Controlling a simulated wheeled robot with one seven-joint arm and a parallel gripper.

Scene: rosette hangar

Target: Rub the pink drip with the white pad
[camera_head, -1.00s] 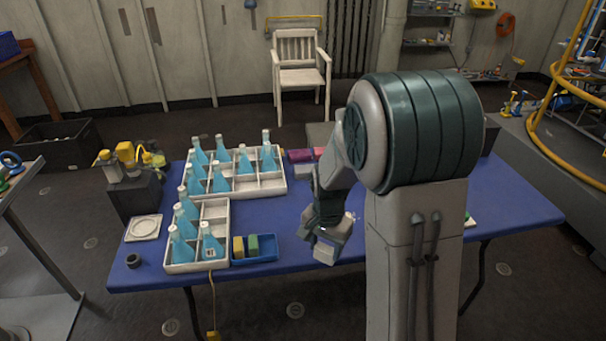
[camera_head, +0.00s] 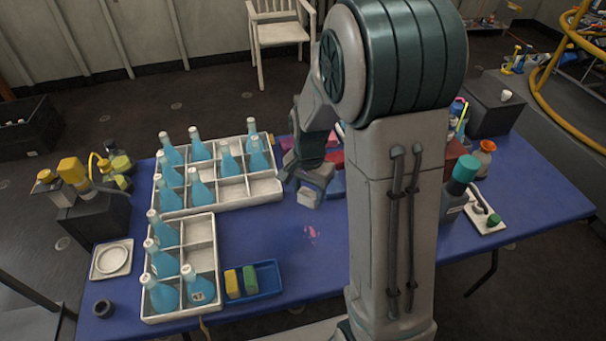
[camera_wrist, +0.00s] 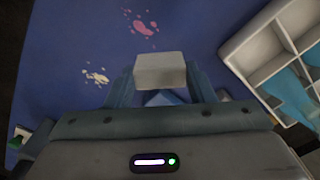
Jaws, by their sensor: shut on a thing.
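My gripper (camera_wrist: 160,88) is shut on the white pad (camera_wrist: 160,70), a pale block between its two fingers. In the head view the pad (camera_head: 309,197) hangs below my gripper (camera_head: 305,184), apart from the drip. The pink drip (camera_head: 312,232) is a small splatter on the blue table, nearer the front edge than the pad in that picture. In the wrist view the pink drip (camera_wrist: 145,27) shows as blotches and small dots beyond the pad. The pad's underside is hidden.
A cream splatter (camera_wrist: 97,77) also marks the table. White crates (camera_head: 213,257) of blue bottles stand left. A blue tray (camera_head: 268,291) holds a yellow and a green sponge. A teal-capped bottle (camera_head: 461,178) stands right of my arm. The table around the pink drip is clear.

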